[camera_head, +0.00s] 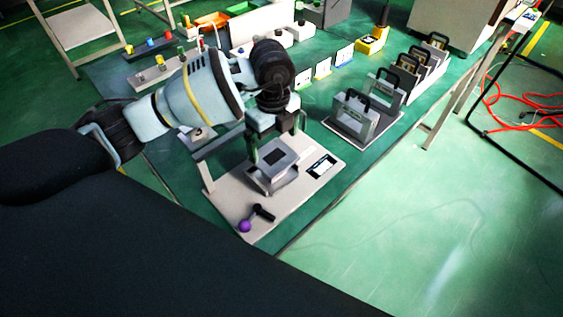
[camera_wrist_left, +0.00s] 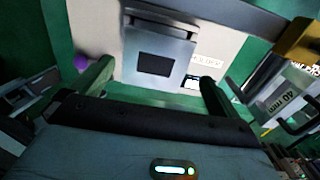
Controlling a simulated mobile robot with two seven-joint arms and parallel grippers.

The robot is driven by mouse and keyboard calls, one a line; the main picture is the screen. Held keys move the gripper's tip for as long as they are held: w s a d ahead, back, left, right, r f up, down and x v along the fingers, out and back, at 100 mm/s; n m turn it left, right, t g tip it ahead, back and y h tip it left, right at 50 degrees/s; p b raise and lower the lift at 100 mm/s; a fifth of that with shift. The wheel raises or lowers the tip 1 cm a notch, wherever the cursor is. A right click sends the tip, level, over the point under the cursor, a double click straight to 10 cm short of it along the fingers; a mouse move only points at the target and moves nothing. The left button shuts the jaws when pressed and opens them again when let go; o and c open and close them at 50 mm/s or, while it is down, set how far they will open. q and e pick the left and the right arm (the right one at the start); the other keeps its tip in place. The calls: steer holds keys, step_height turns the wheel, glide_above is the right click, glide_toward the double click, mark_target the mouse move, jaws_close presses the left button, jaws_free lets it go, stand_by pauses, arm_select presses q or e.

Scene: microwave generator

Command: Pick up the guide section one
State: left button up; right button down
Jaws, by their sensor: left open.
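No readable name marks guide section one, so I cannot tell which piece it is. Grey framed pieces with black handles stand in the head view; the nearest (camera_head: 354,117) is upright on a pale plate. A piece labelled "40 mm" (camera_wrist_left: 279,103) shows at the right of the left wrist view. A grey block with a dark rectangular opening (camera_head: 274,170) sits on a pale base plate (camera_head: 235,213); it also shows in the left wrist view (camera_wrist_left: 158,40). My left gripper (camera_head: 274,139) is open above this block, its fingers apart and empty (camera_wrist_left: 157,72). My right gripper is out of view.
Small upright cards (camera_head: 323,68) and a yellow box (camera_head: 372,40) stand behind. Several handled pieces (camera_head: 408,69) fill the rack at right. Red cables (camera_head: 520,105) lie on the floor at far right.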

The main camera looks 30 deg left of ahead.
mark_target(273, 155)
arm_select(q)
steer(key=shift+s+f, duration=0.15)
steer(key=shift+s, duration=0.1)
steer(key=shift+s+f, duration=0.15)
steer(key=shift+f, duration=1.2)
step_height(273, 155, down, 5)
steer(key=shift+r, duration=0.2)
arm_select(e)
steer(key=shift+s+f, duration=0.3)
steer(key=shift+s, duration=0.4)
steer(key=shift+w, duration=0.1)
arm_select(q)
steer(key=c, duration=1.1)
